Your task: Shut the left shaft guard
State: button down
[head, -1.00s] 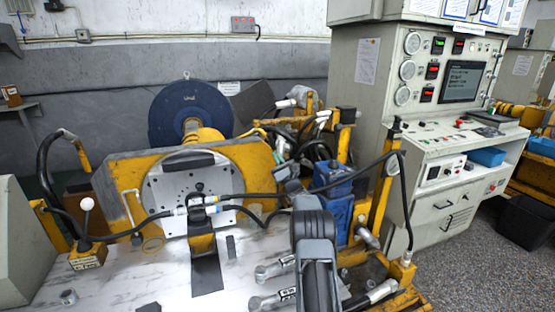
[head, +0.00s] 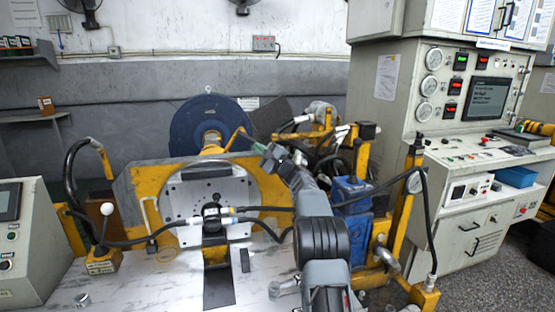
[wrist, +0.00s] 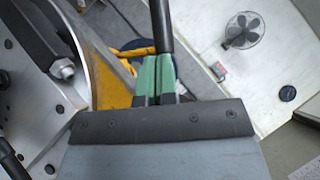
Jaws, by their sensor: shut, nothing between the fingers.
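A yellow guard plate (head: 128,190) stands upright around the pale round flange (head: 186,196). A thin light handle (head: 148,217) is on its left part. I cannot tell for sure which part is the left shaft guard, or its hinge position. My gripper (head: 266,152) is above and right of the flange, in front of the plate's upper right side. In the wrist view my gripper's green fingers (wrist: 155,78) are shut with nothing held. A dark rod (wrist: 162,25) shows just past the fingertips; I cannot tell whether they touch.
Black hoses (head: 150,238) cross in front of the flange. A white-knobbed lever (head: 106,210) stands at the left. A blue disc (head: 200,112) is behind the plate. A blue unit (head: 352,192) and yellow post (head: 404,210) stand right of my arm. The gauge cabinet (head: 388,112) is farther right.

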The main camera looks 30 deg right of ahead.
jog(key=w+a+n+g, duration=0.2)
jog(key=a+n, duration=0.1)
jog(key=a, duration=0.5)
jog(key=w+a+n+g+p, duration=0.1)
jog(key=w+a+n+g, duration=0.1)
jog(key=a, duration=0.6)
jog(key=shift+r+n+g+h+p, duration=0.35)
jog(key=shift+n+g, duration=0.25)
jog(key=shift+n, duration=0.2)
jog(key=shift+a+f, duration=0.1)
jog(key=shift+a, duration=0.05)
